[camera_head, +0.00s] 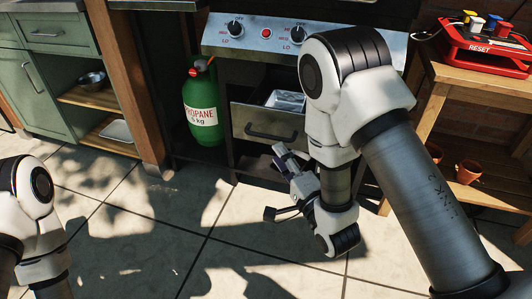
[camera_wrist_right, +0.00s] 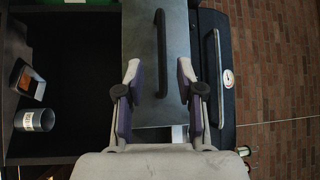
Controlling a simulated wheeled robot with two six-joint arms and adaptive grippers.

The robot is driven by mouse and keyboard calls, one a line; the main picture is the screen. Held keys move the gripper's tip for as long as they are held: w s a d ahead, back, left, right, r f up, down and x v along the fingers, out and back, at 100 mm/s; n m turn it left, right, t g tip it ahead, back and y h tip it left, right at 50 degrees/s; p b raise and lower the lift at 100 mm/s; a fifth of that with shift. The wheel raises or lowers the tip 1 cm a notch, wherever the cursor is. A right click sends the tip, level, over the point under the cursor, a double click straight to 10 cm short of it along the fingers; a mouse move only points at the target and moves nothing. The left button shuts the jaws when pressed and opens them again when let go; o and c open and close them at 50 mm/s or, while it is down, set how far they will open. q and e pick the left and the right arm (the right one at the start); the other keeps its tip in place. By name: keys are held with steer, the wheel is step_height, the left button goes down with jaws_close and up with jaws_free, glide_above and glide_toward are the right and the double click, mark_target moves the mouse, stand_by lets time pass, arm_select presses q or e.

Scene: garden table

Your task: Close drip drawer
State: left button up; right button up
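The drip drawer (camera_head: 252,121) stands pulled out below the grill's knob panel, with a dark bar handle (camera_head: 270,134) on its grey front. A silver foil tray (camera_head: 286,100) shows inside it. In the wrist view the grey drawer front (camera_wrist_right: 145,105) and its black handle (camera_wrist_right: 161,45) show turned on their side. My right gripper (camera_head: 272,183) is in front of and below the drawer. In the wrist view its two fingers (camera_wrist_right: 159,72) are spread apart with nothing held between them. My left gripper is out of view; only left arm links show.
A green propane cylinder (camera_head: 203,105) stands left of the drawer. A wooden side table (camera_head: 467,77) with a red reset box (camera_head: 488,42) is at right. The wrist view shows a can (camera_wrist_right: 35,120) and a small box (camera_wrist_right: 28,80) in a dark compartment. Tiled floor lies clear in front.

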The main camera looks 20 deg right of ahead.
mark_target(267, 136)
steer(key=b+x, duration=0.1)
steer(key=x, duration=0.6)
steer(key=shift+w+r, duration=0.1)
steer(key=shift+w, duration=0.15)
jaws_close()
